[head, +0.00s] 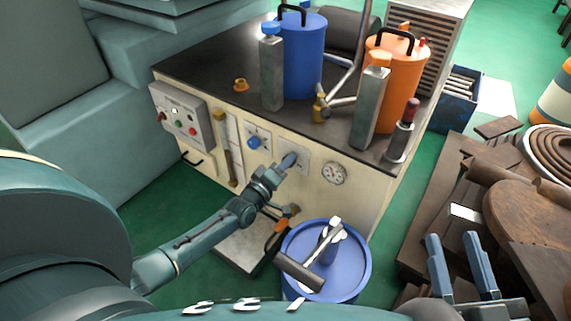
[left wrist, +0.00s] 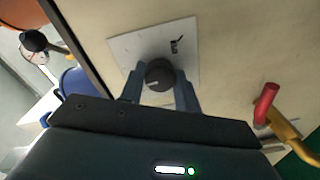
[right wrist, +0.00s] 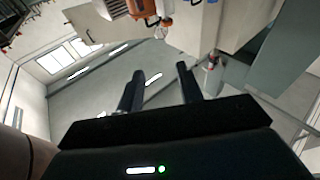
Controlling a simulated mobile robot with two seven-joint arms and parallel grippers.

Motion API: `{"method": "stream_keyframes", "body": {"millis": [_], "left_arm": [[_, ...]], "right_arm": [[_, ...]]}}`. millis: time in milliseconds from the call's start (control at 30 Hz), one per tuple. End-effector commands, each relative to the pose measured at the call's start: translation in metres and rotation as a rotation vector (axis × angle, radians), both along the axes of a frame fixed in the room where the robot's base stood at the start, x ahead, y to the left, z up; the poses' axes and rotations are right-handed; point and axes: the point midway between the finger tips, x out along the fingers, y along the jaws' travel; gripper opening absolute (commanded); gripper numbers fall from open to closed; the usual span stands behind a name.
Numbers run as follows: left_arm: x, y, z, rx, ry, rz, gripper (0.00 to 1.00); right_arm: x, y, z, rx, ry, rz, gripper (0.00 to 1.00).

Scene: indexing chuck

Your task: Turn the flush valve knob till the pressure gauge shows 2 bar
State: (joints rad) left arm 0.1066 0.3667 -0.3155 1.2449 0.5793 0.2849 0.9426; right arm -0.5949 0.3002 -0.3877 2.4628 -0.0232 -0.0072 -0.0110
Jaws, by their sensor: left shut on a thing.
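The flush valve knob (left wrist: 159,73) is round and dark with a light mark, on a white square plate (left wrist: 122,48) on the cream cabinet front. My left gripper (left wrist: 160,88) has a finger on each side of the knob and is shut on it. In the head view my left gripper (head: 288,161) covers the knob, and only part of its plate (head: 301,154) shows. The pressure gauge (head: 334,174) is a round white dial to the right of the plate; its needle is too small to read. My right gripper (head: 459,255) is open and empty, well right of the cabinet.
A second plate with a blue knob (head: 254,143) is left of my left gripper. A red-handled valve (left wrist: 266,100) is close by in the left wrist view. A blue drum (head: 357,275) with a hammer on it stands below. Wooden pallets (head: 440,215) lie at right.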

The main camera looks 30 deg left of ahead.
Motion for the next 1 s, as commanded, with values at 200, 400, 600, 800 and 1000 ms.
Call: {"method": "stream_keyframes", "body": {"millis": [200, 400, 600, 800, 1000], "left_arm": [[0.000, 0.000, -0.001, -0.176, 0.026, -0.001, 0.09], [0.000, 0.000, -0.001, -0.298, 0.043, -0.001, 0.09], [0.000, 0.000, -0.001, -0.372, 0.054, -0.001, 0.09], [0.000, 0.000, -0.001, -0.403, 0.058, -0.001, 0.09], [0.000, 0.000, -0.001, -0.408, 0.059, 0.000, 0.09]], "right_arm": [[0.002, 0.000, 0.003, 0.000, -0.034, -0.001, 0.36], [0.004, -0.002, 0.012, -0.010, -0.087, 0.003, 0.36], [0.005, -0.003, 0.016, -0.016, -0.111, 0.004, 0.36], [0.007, -0.003, 0.020, -0.016, -0.130, 0.004, 0.36], [0.007, -0.003, 0.020, -0.016, -0.132, 0.003, 0.36]]}}
